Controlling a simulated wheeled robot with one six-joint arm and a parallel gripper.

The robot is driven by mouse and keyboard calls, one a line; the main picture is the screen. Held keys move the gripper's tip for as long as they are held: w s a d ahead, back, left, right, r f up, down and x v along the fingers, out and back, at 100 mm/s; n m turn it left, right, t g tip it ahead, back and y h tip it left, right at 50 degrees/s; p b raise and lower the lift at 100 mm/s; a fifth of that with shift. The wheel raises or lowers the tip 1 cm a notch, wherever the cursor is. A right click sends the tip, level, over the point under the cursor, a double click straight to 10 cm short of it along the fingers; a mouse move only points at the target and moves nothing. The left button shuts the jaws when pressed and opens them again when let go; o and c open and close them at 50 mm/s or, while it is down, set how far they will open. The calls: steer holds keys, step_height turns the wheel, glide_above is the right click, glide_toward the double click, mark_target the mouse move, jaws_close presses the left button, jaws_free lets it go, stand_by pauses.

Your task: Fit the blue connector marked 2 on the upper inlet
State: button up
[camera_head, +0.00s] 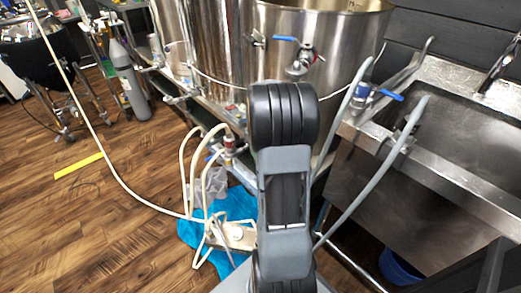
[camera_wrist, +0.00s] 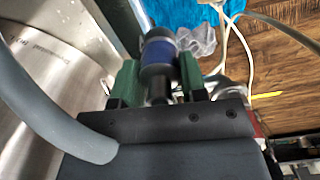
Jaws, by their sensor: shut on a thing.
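In the wrist view the green fingers of my gripper (camera_wrist: 157,82) are closed around a dark and silver cylindrical fitting with a blue band, the blue connector (camera_wrist: 160,50). It sits between the fingertips, and no number can be read on it. A thick grey hose (camera_wrist: 30,100) curves in front at the left, close to the gripper body. In the head view my arm stands in the middle and hides my gripper and the connector. I cannot tell which fitting is the upper inlet; a valve with a blue lever (camera_head: 299,60) is on the steel kettle (camera_head: 345,30).
A steel sink (camera_head: 455,95) stands at right, with grey hoses (camera_head: 372,185) and another blue-levered valve (camera_head: 380,93) by its edge. Cream hoses (camera_head: 187,165) and a blue cloth (camera_head: 196,234) lie below. A gas cylinder (camera_head: 131,80) stands left. The wooden floor is open at lower left.

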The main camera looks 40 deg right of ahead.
steer(key=shift+r+p, duration=1.8)
steer(key=shift+r, duration=0.3)
steer(key=shift+a, duration=0.1)
